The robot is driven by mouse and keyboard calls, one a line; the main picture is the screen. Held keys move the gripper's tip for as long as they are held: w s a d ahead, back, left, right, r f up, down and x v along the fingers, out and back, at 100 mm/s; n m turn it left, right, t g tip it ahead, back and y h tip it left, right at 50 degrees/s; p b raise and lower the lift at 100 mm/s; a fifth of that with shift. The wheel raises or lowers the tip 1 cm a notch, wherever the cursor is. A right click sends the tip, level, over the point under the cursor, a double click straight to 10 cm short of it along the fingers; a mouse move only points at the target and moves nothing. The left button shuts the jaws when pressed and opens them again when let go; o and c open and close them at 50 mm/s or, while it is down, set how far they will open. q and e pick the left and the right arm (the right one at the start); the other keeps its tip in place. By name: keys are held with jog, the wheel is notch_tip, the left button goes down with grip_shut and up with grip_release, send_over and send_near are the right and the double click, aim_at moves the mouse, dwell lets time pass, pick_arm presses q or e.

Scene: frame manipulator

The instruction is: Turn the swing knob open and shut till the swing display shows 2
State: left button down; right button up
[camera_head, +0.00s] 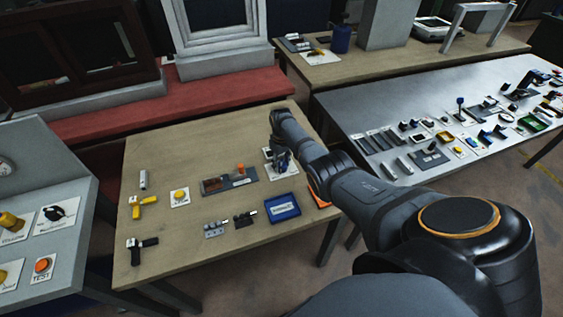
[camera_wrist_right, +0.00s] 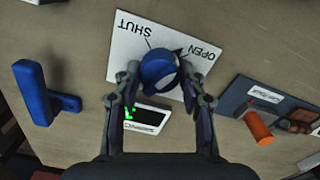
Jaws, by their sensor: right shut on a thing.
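The swing knob (camera_wrist_right: 158,72) is a round blue knob on a white plate (camera_wrist_right: 128,62) marked SHUT and OPEN, seen in the right wrist view. My right gripper (camera_wrist_right: 157,78) is shut on it, one finger on each side. In the head view my right gripper (camera_head: 283,160) hides most of the knob and the plate. The small swing display (camera_wrist_right: 148,118) sits beside the plate. Its green digit is partly covered by a finger and I cannot read it. My left gripper is not in view.
A grey panel with an orange knob (camera_wrist_right: 256,126) is beside the plate; a blue L-shaped handle (camera_wrist_right: 38,92) stands on the other side. A blue tray (camera_head: 282,208), yellow button (camera_head: 180,195) and several small tools lie on the wooden table (camera_head: 190,270).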

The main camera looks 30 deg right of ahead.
aim_at(282, 163)
jog(key=shift+m, duration=1.8)
jog(key=o, duration=1.1)
jog(key=shift+o, duration=0.2)
jog(key=shift+r, duration=0.1)
notch_tip(282, 163, up, 12)
